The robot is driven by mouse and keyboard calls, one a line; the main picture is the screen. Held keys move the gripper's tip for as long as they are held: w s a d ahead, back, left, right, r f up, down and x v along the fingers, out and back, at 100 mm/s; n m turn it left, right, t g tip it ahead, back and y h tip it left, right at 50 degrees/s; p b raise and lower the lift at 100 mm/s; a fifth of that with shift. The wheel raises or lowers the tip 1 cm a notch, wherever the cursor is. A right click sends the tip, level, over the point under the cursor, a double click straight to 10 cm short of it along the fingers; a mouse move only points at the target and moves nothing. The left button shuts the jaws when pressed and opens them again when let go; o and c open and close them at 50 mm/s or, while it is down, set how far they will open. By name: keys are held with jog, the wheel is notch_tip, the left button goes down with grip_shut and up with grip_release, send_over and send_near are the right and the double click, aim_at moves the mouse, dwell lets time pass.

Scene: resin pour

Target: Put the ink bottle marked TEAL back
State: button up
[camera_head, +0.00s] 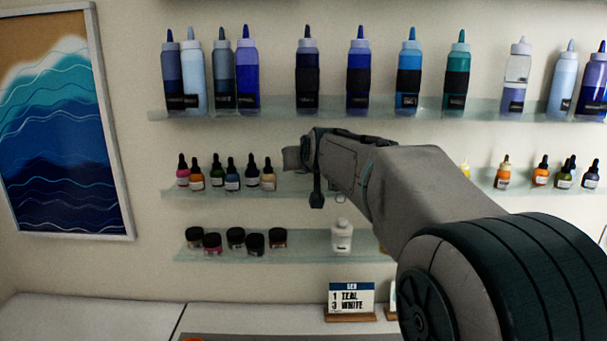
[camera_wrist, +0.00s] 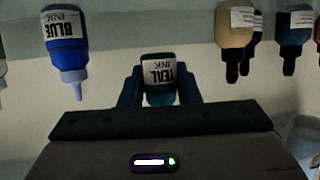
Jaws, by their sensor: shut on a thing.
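The ink bottle marked TEAL (camera_wrist: 158,72) is in the middle of the wrist view, its label upside down in that picture. My gripper (camera_wrist: 160,88) is shut on it, with a dark finger on either side. In the head view my gripper (camera_head: 310,160) is in front of the middle shelf (camera_head: 215,190), right of the small dropper bottles. The TEAL bottle cannot be made out clearly there. In the wrist view a BLUE ink bottle (camera_wrist: 67,45) is apart on the left. A beige bottle (camera_wrist: 235,35) is apart on the right.
Several dropper bottles (camera_head: 232,178) stand left on the middle shelf, more on its right. Squeeze bottles (camera_head: 357,75) line the top shelf. Jars (camera_head: 255,244) and a white bottle (camera_head: 342,237) stand below. My arm hides part of the middle shelf.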

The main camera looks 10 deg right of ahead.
aim_at(303, 173)
notch_tip(303, 173, down, 4)
jog(key=shift+r, duration=0.15)
jog(key=shift+w+f, duration=0.25)
jog(key=shift+w, duration=0.05)
jog(key=shift+f, duration=0.2)
jog(key=o, duration=0.9)
jog(key=shift+o, duration=0.2)
jog(key=shift+r, duration=0.15)
